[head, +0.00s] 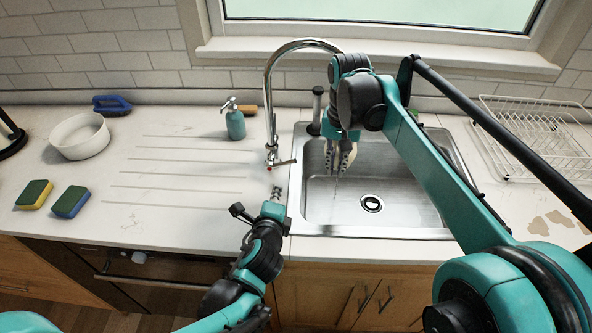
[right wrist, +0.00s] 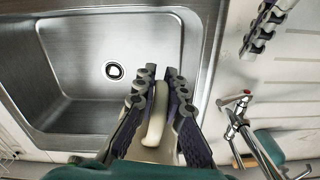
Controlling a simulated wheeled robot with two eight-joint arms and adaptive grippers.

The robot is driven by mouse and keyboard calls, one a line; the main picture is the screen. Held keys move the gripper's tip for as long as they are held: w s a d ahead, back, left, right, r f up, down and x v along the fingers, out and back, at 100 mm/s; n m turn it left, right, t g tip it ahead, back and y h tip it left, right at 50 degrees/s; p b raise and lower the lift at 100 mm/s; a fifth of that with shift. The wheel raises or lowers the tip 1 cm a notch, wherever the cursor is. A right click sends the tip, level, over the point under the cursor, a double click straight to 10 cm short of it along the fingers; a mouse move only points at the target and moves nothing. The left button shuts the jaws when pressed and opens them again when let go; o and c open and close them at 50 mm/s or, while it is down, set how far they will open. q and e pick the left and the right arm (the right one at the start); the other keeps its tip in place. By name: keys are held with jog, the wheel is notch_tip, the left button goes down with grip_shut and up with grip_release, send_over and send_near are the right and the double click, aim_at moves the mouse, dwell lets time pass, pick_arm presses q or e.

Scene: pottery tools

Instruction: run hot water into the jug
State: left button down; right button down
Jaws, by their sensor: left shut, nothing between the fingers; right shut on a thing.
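My right gripper (head: 340,158) points down over the left part of the sink (head: 408,232). In the right wrist view its fingers (right wrist: 155,88) are shut on a cream, rounded piece (right wrist: 155,122), perhaps the jug's handle; no jug body can be made out. The chrome tap (head: 268,105) stands left of the sink, its spout end hidden behind my right arm. Its lever with a red mark (head: 270,167) points right. My left gripper (head: 277,193) is shut and empty, just in front of the lever and apart from it. A thin pale streak shows below my right gripper; I cannot tell whether it is water.
A teal soap bottle (head: 235,124) stands left of the tap. A white bowl (head: 80,137), a blue brush (head: 112,104) and two sponges (head: 70,201) (head: 34,194) lie further left. A wire dish rack (head: 535,135) stands right. The ribbed counter between is clear.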

pick_arm(q)
jog(key=d+m, duration=0.1)
jog(key=m, duration=0.1)
jog(key=s+d+m+t, duration=0.1)
jog(key=m, duration=0.2)
jog(key=d+r+m+t, duration=0.1)
jog(key=m, duration=0.2)
jog(key=shift+s+d+r+h, duration=0.1)
jog(key=shift+s+h, duration=0.2)
jog(key=shift+s+d+r+m+t, duration=0.3)
jog(key=shift+d+m, duration=0.1)
jog(key=shift+m, duration=0.5)
jog(key=shift+w+h, duration=0.3)
jog(key=w, duration=0.6)
jog(key=w+f, duration=0.1)
jog(key=w, duration=0.2)
jog(key=shift+w+d+f, duration=0.1)
jog(key=shift+w+d, duration=0.05)
jog(key=shift+d, duration=0.2)
